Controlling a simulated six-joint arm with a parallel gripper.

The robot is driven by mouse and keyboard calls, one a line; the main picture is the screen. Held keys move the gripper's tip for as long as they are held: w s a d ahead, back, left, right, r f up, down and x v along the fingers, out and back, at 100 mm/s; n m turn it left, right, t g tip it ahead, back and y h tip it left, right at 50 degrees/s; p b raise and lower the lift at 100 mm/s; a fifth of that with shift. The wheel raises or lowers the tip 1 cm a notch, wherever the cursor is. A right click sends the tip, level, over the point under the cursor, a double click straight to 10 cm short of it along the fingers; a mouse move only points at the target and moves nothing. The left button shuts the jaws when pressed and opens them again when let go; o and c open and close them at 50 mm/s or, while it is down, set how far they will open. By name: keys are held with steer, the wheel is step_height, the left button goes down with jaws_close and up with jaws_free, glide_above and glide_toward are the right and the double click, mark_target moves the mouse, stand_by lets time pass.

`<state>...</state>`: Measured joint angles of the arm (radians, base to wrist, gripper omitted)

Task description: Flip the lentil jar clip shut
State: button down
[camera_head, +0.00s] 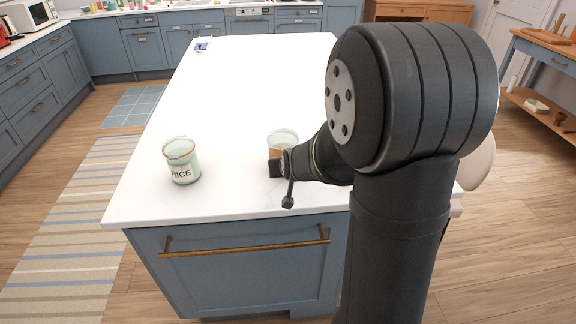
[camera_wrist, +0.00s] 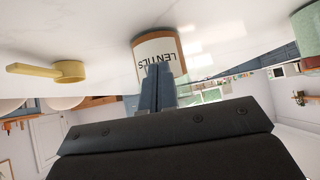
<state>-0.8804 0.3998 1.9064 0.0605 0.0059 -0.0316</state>
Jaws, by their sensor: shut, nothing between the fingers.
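The lentil jar (camera_head: 284,137) stands on the white island top, partly hidden behind my gripper in the head view. In the wrist view the jar (camera_wrist: 172,46) appears upside down, with a white label reading LENTILS and an orange-brown band. My gripper (camera_head: 275,168) is at the near side of the jar. In the wrist view its dark fingers (camera_wrist: 157,76) are together, overlapping the label, with nothing held between them. I cannot tell whether they touch the jar. The jar's clip cannot be made out in either view.
A rice jar (camera_head: 182,170) stands left of the lentil jar on the island top (camera_head: 240,90). A yellow handled object (camera_wrist: 50,70) lies on the top in the wrist view. A small item (camera_head: 202,44) lies at the far left corner. The middle of the top is clear.

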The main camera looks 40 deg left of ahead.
steer(key=shift+w+d+f+t+y, duration=0.15)
steer(key=shift+d+f+t+y, duration=0.15)
steer(key=shift+t, duration=0.3)
steer(key=shift+f, duration=0.85)
steer(key=shift+r, duration=0.15)
steer(key=shift+r, duration=0.75)
steer(key=s+d, duration=0.9)
steer(key=d, duration=0.1)
steer(key=shift+s+d, duration=0.15)
steer(key=shift+d, duration=0.05)
